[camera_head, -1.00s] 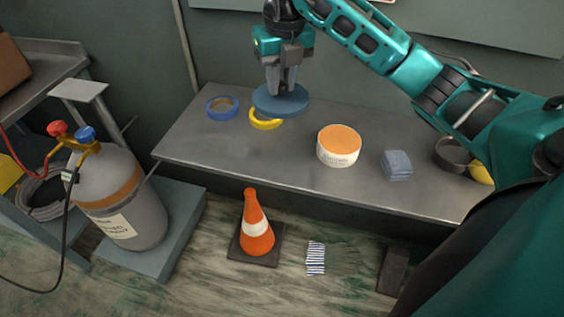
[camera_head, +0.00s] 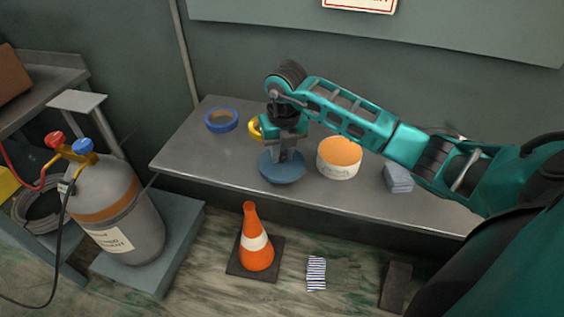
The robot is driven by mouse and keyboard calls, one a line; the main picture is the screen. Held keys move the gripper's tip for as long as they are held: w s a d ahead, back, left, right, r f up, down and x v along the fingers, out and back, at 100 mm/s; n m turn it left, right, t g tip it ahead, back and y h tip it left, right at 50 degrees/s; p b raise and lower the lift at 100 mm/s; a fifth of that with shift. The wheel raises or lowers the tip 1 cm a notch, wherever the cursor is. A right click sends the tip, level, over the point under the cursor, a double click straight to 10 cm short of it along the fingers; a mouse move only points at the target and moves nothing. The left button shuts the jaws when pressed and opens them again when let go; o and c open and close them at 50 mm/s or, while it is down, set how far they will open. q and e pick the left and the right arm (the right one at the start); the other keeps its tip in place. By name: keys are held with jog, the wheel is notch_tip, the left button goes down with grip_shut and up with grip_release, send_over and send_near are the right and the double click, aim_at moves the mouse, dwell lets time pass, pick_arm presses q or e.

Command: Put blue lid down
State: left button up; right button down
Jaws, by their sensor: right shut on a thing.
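The blue lid (camera_head: 281,170) is a flat round disc in the head view, over the front part of the grey metal table (camera_head: 215,165). My right gripper (camera_head: 285,153) points down and is shut on the lid's top. The lid is level and at or just above the tabletop; I cannot tell whether it touches. The white tub (camera_head: 338,166) with orange contents stands open just to the right of the lid. My left gripper is not in view.
A blue tape roll (camera_head: 222,120) and a yellow ring (camera_head: 255,128), partly hidden by my gripper, lie behind the lid. Folded blue-grey cloths (camera_head: 398,177) lie right of the tub. An orange cone (camera_head: 256,243) and a gas cylinder (camera_head: 120,215) stand in front of and left of the table.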

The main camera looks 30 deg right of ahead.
aim_at(283, 156)
jog(key=shift+f, duration=1.85)
jog(key=shift+f+b, duration=0.15)
jog(key=shift+b, duration=0.15)
jog(key=c, duration=1)
grip_release()
jog(key=shift+o, duration=0.2)
